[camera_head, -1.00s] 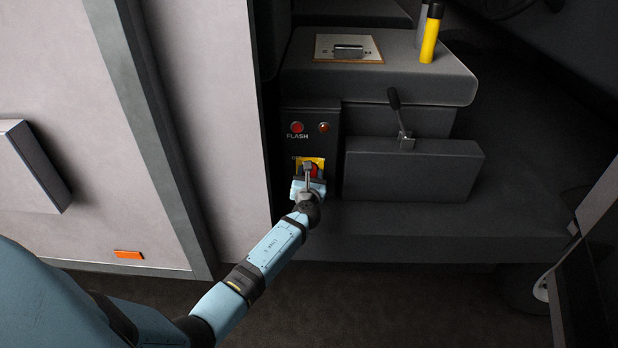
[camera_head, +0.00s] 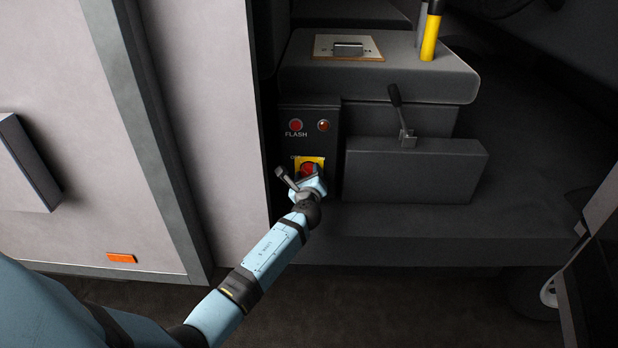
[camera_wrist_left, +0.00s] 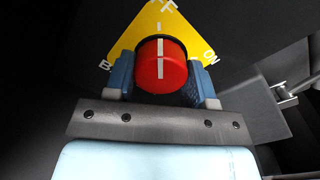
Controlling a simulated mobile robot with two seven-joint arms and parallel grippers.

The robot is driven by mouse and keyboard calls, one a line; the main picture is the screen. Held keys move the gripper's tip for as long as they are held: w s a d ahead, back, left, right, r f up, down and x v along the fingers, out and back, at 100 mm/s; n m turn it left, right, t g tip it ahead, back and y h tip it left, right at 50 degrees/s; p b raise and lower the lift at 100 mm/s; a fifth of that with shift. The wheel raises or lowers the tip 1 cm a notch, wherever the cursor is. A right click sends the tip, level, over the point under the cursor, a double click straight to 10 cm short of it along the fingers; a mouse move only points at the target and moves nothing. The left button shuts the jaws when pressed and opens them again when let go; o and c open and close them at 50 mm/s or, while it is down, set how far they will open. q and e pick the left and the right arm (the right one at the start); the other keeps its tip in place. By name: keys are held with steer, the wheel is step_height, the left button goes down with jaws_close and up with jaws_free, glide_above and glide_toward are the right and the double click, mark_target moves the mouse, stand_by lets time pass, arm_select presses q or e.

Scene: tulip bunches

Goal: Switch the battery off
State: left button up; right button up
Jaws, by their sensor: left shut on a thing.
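The battery switch is a red round knob (camera_head: 307,169) on a yellow plate (camera_head: 318,160) low on the dark panel. My left gripper (camera_head: 299,174) is at the knob and hides part of it and the plate. In the left wrist view the red knob (camera_wrist_left: 160,68) sits between the two fingers, which are shut on its sides. A white line on the knob runs up and down in that view. The yellow plate (camera_wrist_left: 150,20) appears tilted behind it, with a "B" at left and partly cut-off lettering at top and right. My right gripper is not in view.
Above the switch are a red button (camera_head: 295,125) labelled FLASH and a small red lamp (camera_head: 323,125). A grey box with a lever (camera_head: 397,97) stands to the right. A pale cabinet wall (camera_head: 215,120) is close on the left.

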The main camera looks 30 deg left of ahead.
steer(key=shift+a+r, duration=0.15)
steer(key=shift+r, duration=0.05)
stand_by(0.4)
arm_select(q)
steer(key=o, duration=0.9)
steer(key=shift+o, duration=0.2)
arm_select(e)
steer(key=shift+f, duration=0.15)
arm_select(q)
steer(key=p+v, duration=0.2)
steer(key=v, duration=1.2)
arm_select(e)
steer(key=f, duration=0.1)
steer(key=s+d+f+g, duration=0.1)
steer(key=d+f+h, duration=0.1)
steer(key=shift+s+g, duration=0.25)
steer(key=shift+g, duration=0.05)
